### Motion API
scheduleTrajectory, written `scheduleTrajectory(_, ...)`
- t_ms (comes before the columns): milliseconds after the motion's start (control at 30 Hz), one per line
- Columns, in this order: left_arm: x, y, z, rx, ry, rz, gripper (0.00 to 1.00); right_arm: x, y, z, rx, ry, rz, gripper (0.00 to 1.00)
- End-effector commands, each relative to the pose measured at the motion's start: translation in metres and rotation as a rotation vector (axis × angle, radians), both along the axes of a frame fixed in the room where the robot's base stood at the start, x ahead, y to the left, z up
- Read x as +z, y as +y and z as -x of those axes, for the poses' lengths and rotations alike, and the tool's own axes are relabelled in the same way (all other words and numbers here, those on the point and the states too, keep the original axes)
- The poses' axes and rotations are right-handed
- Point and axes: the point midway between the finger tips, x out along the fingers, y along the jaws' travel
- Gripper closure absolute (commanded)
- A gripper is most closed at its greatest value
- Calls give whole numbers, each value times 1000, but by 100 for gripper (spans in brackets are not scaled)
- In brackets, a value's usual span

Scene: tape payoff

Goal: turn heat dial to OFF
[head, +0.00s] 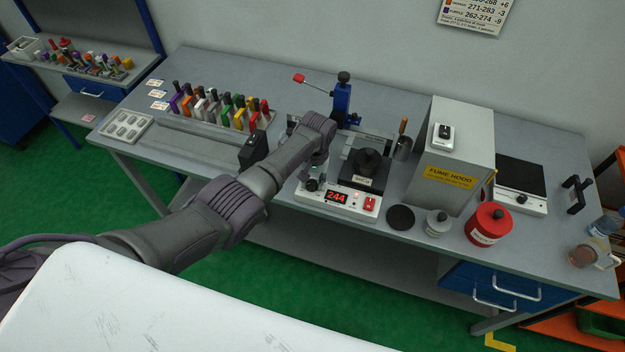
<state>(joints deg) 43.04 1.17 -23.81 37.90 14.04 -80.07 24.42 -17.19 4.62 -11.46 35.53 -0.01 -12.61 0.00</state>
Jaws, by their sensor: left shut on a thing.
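The heater unit (308,194) is a light box on the bench with a red lit display (337,197) reading 244 and a red switch (370,204) on its front panel. The dark round heat dial (312,185) is at the left of this panel, beside the display. My left gripper (315,174) points down at the dial and is shut on it; the arm and fingers hide much of the dial, so its pointer and markings cannot be read. My right gripper is not in view.
A dark block with a knob (367,162) sits on the unit's right part. A blue lever stand (342,98) rises behind. A fume hood (450,155), black disc (401,217), small jar (437,224) and red can (488,224) are to the right. Coloured tools (220,108) stand left.

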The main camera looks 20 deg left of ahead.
Motion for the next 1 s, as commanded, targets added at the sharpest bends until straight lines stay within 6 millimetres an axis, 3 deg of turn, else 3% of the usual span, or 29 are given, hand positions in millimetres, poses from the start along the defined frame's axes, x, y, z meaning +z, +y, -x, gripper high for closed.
scheduleTrajectory(67,1,0,-1,1,-3,0,100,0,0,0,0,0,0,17)
scheduleTrajectory(100,1,0,-1,1,-3,0,61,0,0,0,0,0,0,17)
scheduleTrajectory(233,1,0,-1,1,-3,0,41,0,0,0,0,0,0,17)
scheduleTrajectory(667,10,0,-1,-1,-3,1,41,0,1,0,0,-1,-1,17)
scheduleTrajectory(1000,78,-5,-2,0,-6,1,41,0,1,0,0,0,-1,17)
